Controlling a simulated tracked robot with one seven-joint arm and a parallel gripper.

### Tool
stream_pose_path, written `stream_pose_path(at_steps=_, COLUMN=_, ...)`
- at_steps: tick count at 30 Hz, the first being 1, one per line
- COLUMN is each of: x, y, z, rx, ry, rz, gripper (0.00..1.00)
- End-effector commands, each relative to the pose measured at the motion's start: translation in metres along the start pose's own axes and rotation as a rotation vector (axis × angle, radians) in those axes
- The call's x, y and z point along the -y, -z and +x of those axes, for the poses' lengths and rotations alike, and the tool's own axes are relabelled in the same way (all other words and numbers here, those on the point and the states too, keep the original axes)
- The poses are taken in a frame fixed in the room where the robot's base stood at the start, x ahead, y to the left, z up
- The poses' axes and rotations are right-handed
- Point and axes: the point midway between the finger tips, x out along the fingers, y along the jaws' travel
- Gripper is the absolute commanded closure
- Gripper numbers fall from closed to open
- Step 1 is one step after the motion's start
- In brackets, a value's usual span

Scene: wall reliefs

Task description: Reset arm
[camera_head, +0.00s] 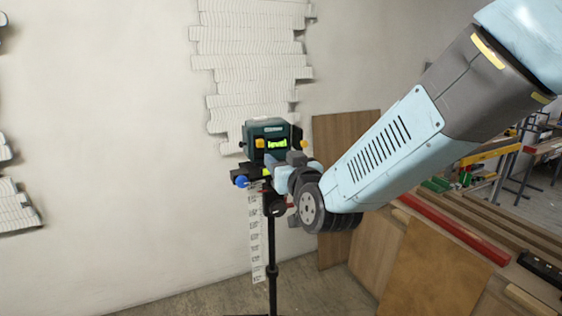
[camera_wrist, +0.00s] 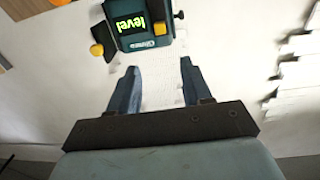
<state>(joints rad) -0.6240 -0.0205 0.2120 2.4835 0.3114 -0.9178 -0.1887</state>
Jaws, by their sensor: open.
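My arm reaches in from the upper right in the head view, bent at the elbow. My gripper (camera_wrist: 158,88) is open in the wrist view, its two dark blue fingers apart with nothing between them but the pale wall behind. Just beyond the fingertips is a teal device (camera_wrist: 138,22) with a lit green display and yellow knobs. In the head view the device (camera_head: 268,130) stands on a black tripod (camera_head: 272,270), close to my wrist. The fingers are hard to make out in the head view.
A pale wall with a layered white relief (camera_head: 250,60) is behind the device. More relief pieces (camera_head: 15,208) are at the left edge. A bench with wooden boards and a red bar (camera_head: 455,228) stands at right. A wooden panel (camera_head: 335,135) leans on the wall.

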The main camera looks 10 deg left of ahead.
Motion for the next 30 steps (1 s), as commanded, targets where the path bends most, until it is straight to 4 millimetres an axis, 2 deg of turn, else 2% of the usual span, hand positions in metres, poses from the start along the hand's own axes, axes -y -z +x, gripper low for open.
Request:
stream_pose_path(at_steps=5, x=-0.006, y=0.002, z=-0.002, rx=0.021, ry=-0.005, rz=0.001, gripper=0.51)
stream_pose_path(at_steps=10, x=-0.045, y=0.007, z=-0.015, rx=0.126, ry=-0.041, rz=0.005, gripper=0.51)
stream_pose_path(at_steps=14, x=-0.083, y=0.008, z=-0.036, rx=0.246, ry=-0.084, rz=0.017, gripper=0.51)
stream_pose_path(at_steps=17, x=-0.110, y=0.009, z=-0.059, rx=0.339, ry=-0.123, rz=0.029, gripper=0.51)
stream_pose_path(at_steps=23, x=-0.159, y=0.007, z=-0.117, rx=0.528, ry=-0.214, rz=0.069, gripper=0.51)
stream_pose_path(at_steps=30, x=-0.200, y=0.003, z=-0.207, rx=0.753, ry=-0.344, rz=0.150, gripper=0.51)
